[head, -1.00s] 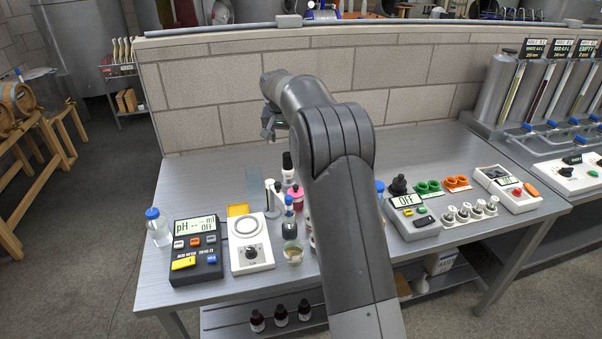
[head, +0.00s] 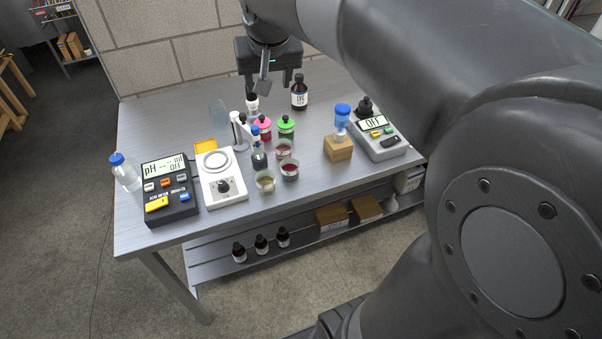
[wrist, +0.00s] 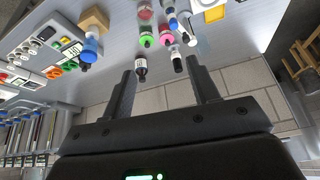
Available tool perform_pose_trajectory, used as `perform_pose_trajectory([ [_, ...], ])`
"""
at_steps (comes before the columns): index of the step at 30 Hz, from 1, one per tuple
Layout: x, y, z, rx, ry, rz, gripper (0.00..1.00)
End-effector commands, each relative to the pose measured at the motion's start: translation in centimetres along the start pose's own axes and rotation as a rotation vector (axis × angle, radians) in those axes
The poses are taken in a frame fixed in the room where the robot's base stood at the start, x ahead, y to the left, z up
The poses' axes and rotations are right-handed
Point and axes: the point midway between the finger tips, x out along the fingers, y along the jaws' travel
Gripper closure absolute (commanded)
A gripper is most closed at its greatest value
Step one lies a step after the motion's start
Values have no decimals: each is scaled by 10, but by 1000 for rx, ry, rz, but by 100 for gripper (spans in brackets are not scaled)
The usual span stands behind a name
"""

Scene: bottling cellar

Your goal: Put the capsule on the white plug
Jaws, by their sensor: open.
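My gripper (head: 268,85) hangs over the back of the steel bench, fingers pointing down, open and empty. In the wrist view its fingers (wrist: 162,72) stand wide apart with nothing between them. A blue-topped piece with a pale lower part (head: 342,115) stands on a wooden block (head: 338,148), right of the gripper; it also shows in the wrist view (wrist: 90,47). A small white-bodied piece (head: 252,104) stands just below the gripper, its top partly hidden; the wrist view shows it with a dark top (wrist: 177,64). I cannot tell for certain which is the capsule or white plug.
A dark LYE bottle (head: 299,93) stands close to the gripper. Pink (head: 263,127) and green-capped (head: 286,127) bottles and several beakers crowd the middle. A pH meter (head: 170,188), white stirrer (head: 221,180) and OFF-display device (head: 379,130) flank them. A brick wall stands behind.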

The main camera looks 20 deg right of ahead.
Motion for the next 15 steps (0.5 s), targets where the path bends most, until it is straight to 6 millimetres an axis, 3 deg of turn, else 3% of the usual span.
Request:
perform_pose_trajectory([
  [6, -26, 10, 85, -55, 21, -25, 45],
  [12, -30, 17, 158, -104, 38, -45, 45],
  [15, -27, 19, 185, -122, 43, -52, 45],
])
